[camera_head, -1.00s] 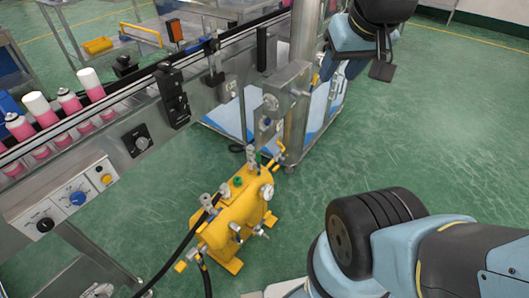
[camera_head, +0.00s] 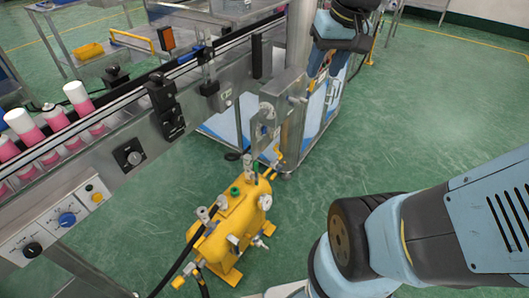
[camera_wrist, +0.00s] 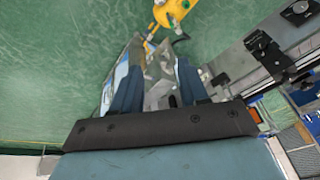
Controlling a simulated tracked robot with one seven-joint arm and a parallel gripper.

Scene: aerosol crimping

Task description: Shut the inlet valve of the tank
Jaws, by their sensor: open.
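The yellow tank (camera_head: 222,238) stands on the green floor below the conveyor, with a round gauge, several metal fittings, a green-topped fitting (camera_head: 235,191) and dark hoses. A yellow lever (camera_head: 278,155) shows above its far end. I cannot tell for certain which fitting is the inlet valve. My gripper (camera_head: 323,70) is high at the upper right by the steel post, well apart from the tank. In the wrist view my gripper (camera_wrist: 156,78) is open, its two dark blue fingers spread with nothing held. Part of the tank (camera_wrist: 174,10) shows at that view's top edge.
The conveyor (camera_head: 110,128) with pink, white-capped cans (camera_head: 80,98) runs along the left. A steel post (camera_head: 298,120) and metal bracket (camera_head: 270,115) stand between my gripper and the tank. The green floor (camera_head: 420,130) at the right is clear.

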